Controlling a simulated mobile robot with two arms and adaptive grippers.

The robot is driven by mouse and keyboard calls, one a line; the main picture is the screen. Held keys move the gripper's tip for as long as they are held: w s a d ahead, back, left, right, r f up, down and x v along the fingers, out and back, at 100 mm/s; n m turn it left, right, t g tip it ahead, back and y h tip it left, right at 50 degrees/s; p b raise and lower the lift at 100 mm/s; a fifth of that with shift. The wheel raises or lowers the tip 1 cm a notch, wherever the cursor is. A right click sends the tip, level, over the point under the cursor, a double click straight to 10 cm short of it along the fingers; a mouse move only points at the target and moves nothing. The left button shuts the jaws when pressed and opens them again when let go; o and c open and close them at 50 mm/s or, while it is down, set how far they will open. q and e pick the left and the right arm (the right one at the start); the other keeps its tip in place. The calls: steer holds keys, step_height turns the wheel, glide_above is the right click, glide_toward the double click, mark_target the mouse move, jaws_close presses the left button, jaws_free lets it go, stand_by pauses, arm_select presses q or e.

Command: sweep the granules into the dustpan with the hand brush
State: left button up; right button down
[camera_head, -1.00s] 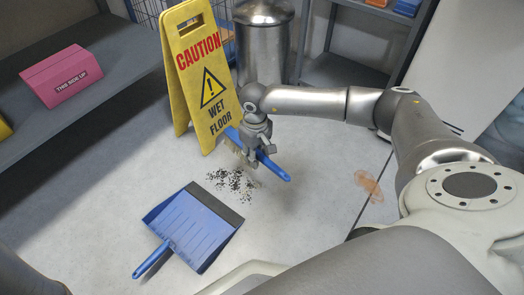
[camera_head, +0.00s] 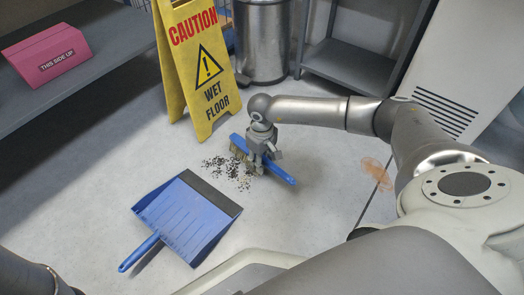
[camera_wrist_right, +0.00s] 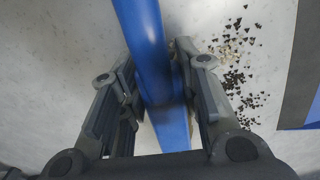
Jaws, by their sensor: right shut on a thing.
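The blue hand brush (camera_head: 280,174) has pale bristles pointing down near the floor. My right gripper (camera_head: 257,167) is shut on it, and the wrist view shows the blue handle (camera_wrist_right: 146,35) between the fingers. Dark and light granules (camera_head: 226,170) lie scattered on the floor, just left of and below the bristles; they also show in the wrist view (camera_wrist_right: 243,70). I cannot tell whether the bristles touch the floor. The blue dustpan (camera_head: 182,222) lies flat, its dark lip toward the granules and its handle toward the lower left. My left gripper is out of view.
A yellow wet-floor sign (camera_head: 198,65) stands behind the granules, close to the brush. A metal bin (camera_head: 262,40) is behind it. A grey shelf with a pink box (camera_head: 47,54) is at left. An orange-brown stain (camera_head: 378,175) is on the floor at right.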

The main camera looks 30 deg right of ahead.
steer(key=s+a+p, duration=0.1)
steer(key=a, duration=0.3)
steer(key=s+a+p, duration=0.1)
steer(key=s+a, duration=0.1)
steer(key=a, duration=0.3)
steer(key=s+a+p, duration=0.1)
steer(key=s+a, duration=0.1)
steer(key=a, duration=0.3)
steer(key=shift+s+f+p, duration=0.15)
steer(key=shift+s+p, duration=0.1)
steer(key=shift+p, duration=0.1)
steer(key=r+p, duration=0.1)
steer(key=r, duration=0.1)
steer(key=r+p, duration=0.2)
steer(key=shift+w+d, duration=0.15)
steer(key=shift+w, duration=0.05)
steer(key=shift+w+d+r+p, duration=0.2)
steer(key=shift+r+p, duration=0.25)
steer(key=shift+r, duration=0.3)
